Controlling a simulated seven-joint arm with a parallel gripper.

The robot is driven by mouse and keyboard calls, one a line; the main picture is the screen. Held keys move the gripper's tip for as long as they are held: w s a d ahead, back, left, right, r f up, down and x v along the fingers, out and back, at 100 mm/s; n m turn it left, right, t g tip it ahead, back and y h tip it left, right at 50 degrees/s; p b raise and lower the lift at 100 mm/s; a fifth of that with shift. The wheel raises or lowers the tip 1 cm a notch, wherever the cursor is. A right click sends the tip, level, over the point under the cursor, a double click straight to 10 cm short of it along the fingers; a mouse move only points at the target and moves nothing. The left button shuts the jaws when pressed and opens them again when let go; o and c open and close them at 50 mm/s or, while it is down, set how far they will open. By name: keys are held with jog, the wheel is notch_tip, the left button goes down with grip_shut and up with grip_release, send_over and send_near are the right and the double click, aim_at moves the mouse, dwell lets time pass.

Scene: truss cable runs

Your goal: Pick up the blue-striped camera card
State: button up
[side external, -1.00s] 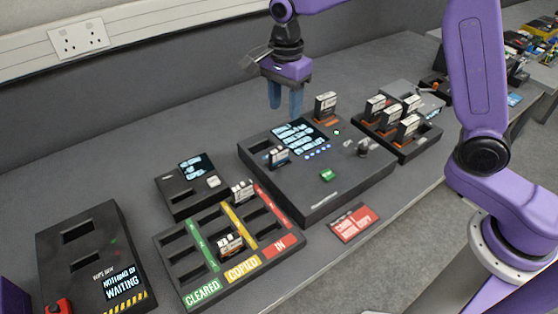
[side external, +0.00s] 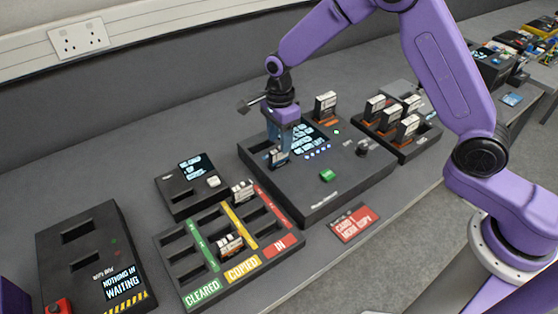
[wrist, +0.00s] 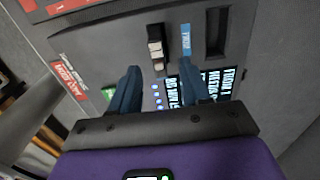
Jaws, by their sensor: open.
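The camera card (side external: 277,157) with blue at its base stands upright in the near left slot of the black copy station (side external: 340,192). In the wrist view the card (wrist: 156,47) shows end-on, beside a blue label strip (wrist: 186,40). My gripper (side external: 283,147) is directly above and around this card, pointing down. In the wrist view my gripper (wrist: 160,68) is open, with one blue finger on either side of the card's line and nothing held. Whether the fingers touch the card I cannot tell.
Another card (side external: 325,105) stands at the station's back. A rack (side external: 425,146) at right holds several cards. A sorting tray (side external: 195,296) in front holds two cards. A small reader (side external: 180,200) and a waiting box (side external: 80,225) stand left. A red sign (side external: 352,223) lies in front.

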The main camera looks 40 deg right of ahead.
aim_at(279, 147)
jog(key=shift+a+f, duration=0.15)
jog(key=shift+f, duration=3)
grip_shut()
